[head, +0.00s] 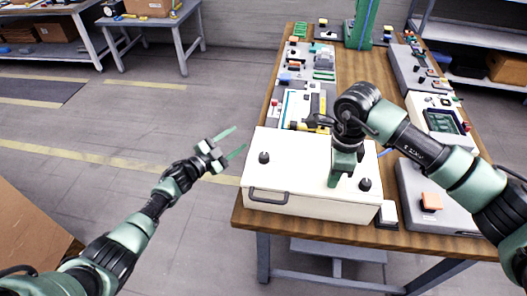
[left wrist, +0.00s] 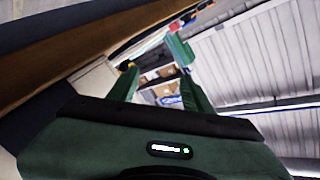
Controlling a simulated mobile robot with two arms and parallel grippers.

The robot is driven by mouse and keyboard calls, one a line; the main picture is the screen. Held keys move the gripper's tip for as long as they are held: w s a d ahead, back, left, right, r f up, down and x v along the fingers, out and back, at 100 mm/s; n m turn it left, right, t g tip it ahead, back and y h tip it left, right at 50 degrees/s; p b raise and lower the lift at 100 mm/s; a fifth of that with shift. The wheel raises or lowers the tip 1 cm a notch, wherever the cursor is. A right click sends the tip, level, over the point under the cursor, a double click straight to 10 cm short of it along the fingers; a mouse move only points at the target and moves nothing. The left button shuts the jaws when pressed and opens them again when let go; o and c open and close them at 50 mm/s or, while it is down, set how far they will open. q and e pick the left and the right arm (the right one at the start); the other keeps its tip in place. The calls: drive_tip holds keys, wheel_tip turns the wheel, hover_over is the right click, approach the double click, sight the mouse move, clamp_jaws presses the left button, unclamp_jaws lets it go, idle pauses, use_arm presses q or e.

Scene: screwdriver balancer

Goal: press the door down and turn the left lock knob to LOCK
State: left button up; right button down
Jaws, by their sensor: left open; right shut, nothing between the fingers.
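A white box with a light flat door (head: 305,150) sits at the near end of the wooden table. Its black left lock knob (head: 264,157) stands near the door's left side, and a black right knob (head: 365,184) near the right. Any lock lettering is too small to read. My right gripper (head: 333,184) is shut and empty, pointing down at the door between the knobs, nearer the right one; it appears to touch the door. My left gripper (head: 233,142) is open and empty, left of the box and clear of the table. Its fingers also show in the left wrist view (left wrist: 158,65).
A dark handle (head: 268,196) is on the box's front. A grey unit with an orange block (head: 431,202) stands right of the box. Several devices and a yellow-and-black tool (head: 315,118) lie behind it. Floor left of the table (head: 180,120) is open.

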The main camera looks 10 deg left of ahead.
use_arm(q)
wheel_tip(320, 180, up, 9)
drive_tip(key=w+d+m+h, duration=0.2)
drive_tip(key=m+h, duration=0.1)
drive_tip(key=s+d+r+m+g+h, duration=0.1)
drive_tip(key=s+d+r+m+g, duration=0.5)
drive_tip(key=d, duration=0.3)
drive_tip(key=s+d+r+m+g+h, duration=0.1)
drive_tip(key=s+d+r+m+g, duration=0.2)
drive_tip(key=d+r+m+g, duration=0.4)
drive_tip(key=n+g+y, duration=0.1)
drive_tip(key=g+y, duration=0.1)
drive_tip(key=y, duration=1.2)
approach(263, 156)
wheel_tip(263, 156, down, 9)
drive_tip(key=shift+r, duration=0.1)
clamp_jaws()
